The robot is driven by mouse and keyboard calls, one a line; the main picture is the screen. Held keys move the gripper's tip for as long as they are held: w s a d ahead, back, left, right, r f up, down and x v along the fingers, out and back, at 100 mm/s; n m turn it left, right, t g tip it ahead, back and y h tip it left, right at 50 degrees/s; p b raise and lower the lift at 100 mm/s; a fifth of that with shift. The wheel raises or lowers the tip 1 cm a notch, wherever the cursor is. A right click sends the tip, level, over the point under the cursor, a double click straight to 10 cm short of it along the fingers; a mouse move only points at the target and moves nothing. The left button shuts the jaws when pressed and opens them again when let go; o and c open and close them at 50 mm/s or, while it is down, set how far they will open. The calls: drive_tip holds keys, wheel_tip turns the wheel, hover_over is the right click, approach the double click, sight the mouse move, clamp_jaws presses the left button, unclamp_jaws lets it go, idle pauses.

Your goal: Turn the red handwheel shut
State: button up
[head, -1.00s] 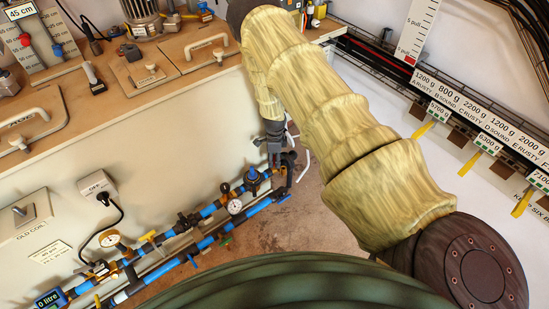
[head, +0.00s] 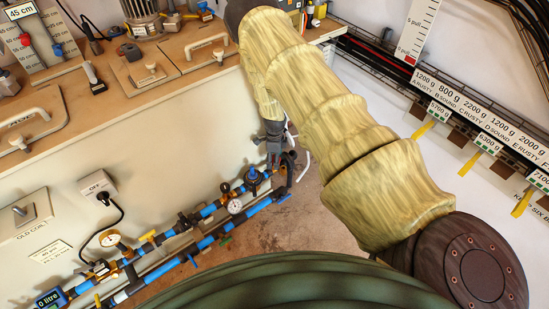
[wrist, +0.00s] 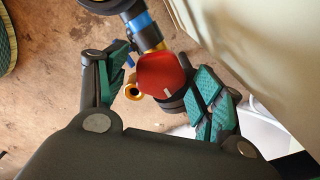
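The red handwheel (wrist: 162,75) shows in the wrist view at the end of a pipe with blue and brass parts. My gripper (wrist: 160,85) is open, with its green-padded fingers on either side of the handwheel. The right finger lies close to the handwheel's dark lower side; I cannot tell whether it touches. The left finger stands apart from it by a visible gap. In the head view my gripper (head: 274,150) is at the right end of the pipe run, and the handwheel is largely hidden there.
A brass fitting (wrist: 132,91) sits between the left finger and the handwheel. Blue pipes (head: 205,243) with gauges and valves run along the pale bench front (head: 150,150). The bench wall is close on the right in the wrist view. Brown floor lies below the pipes.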

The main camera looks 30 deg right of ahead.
wheel_tip(320, 180, up, 12)
idle(0.9)
idle(0.4)
drive_tip(key=s+a+f+n+h, duration=0.1)
drive_tip(key=s+a+f+n, duration=0.25)
drive_tip(key=s+n, duration=0.45)
drive_tip(key=s+a+f+n, duration=0.3)
drive_tip(key=s+a+n, duration=0.2)
drive_tip(key=s, duration=0.8)
drive_tip(key=s+a+f+n+h, duration=0.1)
drive_tip(key=s+a+f+n, duration=0.25)
drive_tip(key=s+n, duration=0.45)
drive_tip(key=s+a+r+n+y, duration=0.2)
drive_tip(key=s+a+r+n, duration=0.15)
drive_tip(key=s+a, duration=0.6)
wheel_tip(320, 180, up, 13)
drive_tip(key=s+d+n+p, duration=0.1)
drive_tip(key=p, duration=1.2)
drive_tip(key=shift+s+d, duration=0.15)
drive_tip(key=shift+s, duration=0.15)
